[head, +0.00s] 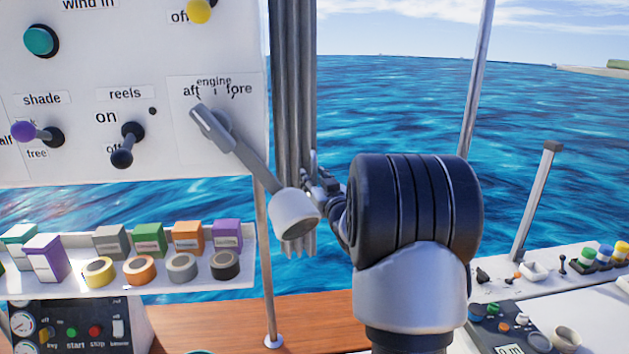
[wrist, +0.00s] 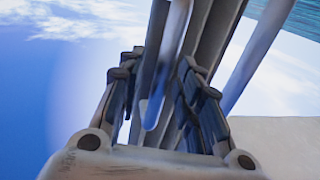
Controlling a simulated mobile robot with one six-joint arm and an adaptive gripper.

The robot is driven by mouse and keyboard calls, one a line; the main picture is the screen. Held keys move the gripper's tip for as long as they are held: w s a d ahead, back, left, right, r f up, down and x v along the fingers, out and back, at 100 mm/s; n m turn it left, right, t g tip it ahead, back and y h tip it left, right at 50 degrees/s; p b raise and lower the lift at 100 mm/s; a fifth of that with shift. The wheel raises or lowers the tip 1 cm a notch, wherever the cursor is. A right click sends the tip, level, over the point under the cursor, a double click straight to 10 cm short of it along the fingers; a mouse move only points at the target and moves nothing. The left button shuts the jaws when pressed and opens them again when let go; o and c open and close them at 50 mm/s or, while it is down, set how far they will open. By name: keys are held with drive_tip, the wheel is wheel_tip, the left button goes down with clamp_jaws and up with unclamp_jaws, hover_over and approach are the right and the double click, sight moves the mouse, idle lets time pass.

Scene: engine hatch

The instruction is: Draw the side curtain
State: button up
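The side curtain (head: 293,90) is a narrow bunch of grey vertical folds, hanging just right of the white control panel in the head view. My gripper (head: 312,172) is at the right edge of its lower half, partly hidden by my own dark wrist. In the wrist view my gripper (wrist: 160,85) has its two dark fingers spread apart. Grey curtain folds (wrist: 152,75) run up between and behind the fingers. The fingers look open around the folds; whether either finger touches the cloth is not clear.
An engine lever (head: 250,165) with a white knob sticks out just left of my gripper. The white panel (head: 80,85) holds more knobs and switches. A shelf (head: 130,285) below carries boxes and tape rolls. A thin post (head: 477,80) stands right. Open water lies beyond.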

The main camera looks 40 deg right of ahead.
drive_tip(key=shift+c, duration=0.5)
clamp_jaws()
